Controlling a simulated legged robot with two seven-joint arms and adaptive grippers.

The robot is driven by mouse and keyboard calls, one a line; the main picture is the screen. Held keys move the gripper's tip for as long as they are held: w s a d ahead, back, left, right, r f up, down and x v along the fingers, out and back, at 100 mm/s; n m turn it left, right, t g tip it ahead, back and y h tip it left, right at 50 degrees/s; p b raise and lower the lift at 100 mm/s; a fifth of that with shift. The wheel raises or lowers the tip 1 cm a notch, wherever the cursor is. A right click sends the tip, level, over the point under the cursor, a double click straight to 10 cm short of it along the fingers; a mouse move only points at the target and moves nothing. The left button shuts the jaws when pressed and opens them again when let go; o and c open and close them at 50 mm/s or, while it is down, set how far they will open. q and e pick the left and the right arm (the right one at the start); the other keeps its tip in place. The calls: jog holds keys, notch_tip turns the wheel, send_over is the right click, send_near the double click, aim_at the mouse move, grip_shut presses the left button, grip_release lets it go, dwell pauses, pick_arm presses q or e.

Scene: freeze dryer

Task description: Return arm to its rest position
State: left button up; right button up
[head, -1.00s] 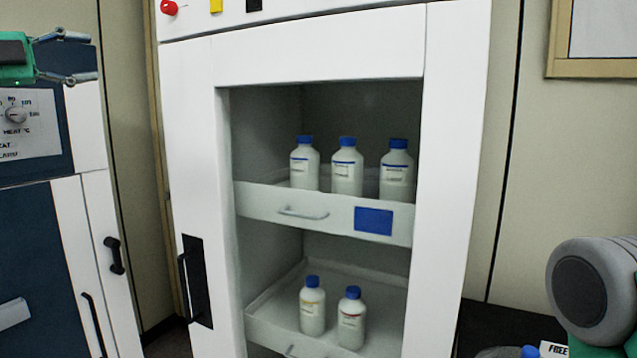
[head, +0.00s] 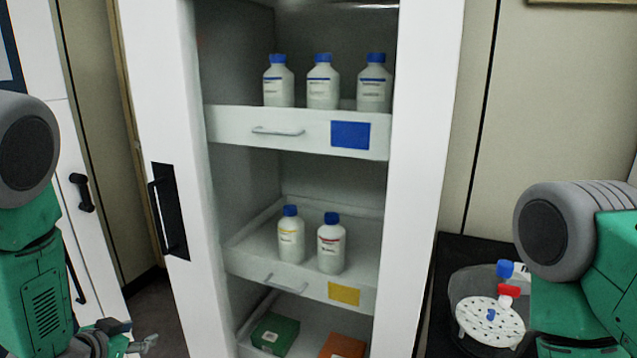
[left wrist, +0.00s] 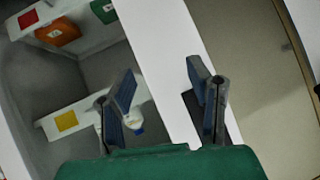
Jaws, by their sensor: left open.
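My left gripper (head: 138,338) is at the lower left of the head view, beside and in front of the white cabinet (head: 160,110). In the left wrist view its two fingers (left wrist: 160,80) stand apart with nothing held between them, and the cabinet's white frame lies behind them. My left arm hangs along the left edge of the head view. Part of my right arm shows at the right edge, but its gripper is out of view.
The open cabinet holds an upper shelf (head: 290,131) with three blue-capped bottles and a middle shelf (head: 305,289) with two. A green box (head: 275,334) and an orange box (head: 343,346) sit below. A black surface at right bears a perforated white rack (head: 490,318).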

pick_arm(q)
jog(key=s+d+f+n+g+b, duration=0.1)
jog(key=s+d+f+g, duration=0.15)
jog(key=s+f, duration=0.5)
jog(key=s+d+f+n+g+b, duration=0.1)
jog(key=s+d+f+g, duration=0.15)
jog(key=s+f, duration=0.45)
jog(key=s+d+f+n+g, duration=0.1)
jog(key=s+d+f+g, duration=0.1)
jog(key=s, duration=0.8)
jog(key=s+d+f+g+y+b, duration=0.1)
jog(key=s+f+g, duration=0.1)
jog(key=s, duration=0.8)
jog(key=shift+s+d+n+g, duration=0.15)
jog(key=shift+d+n+g, duration=0.25)
jog(key=shift+g, duration=0.3)
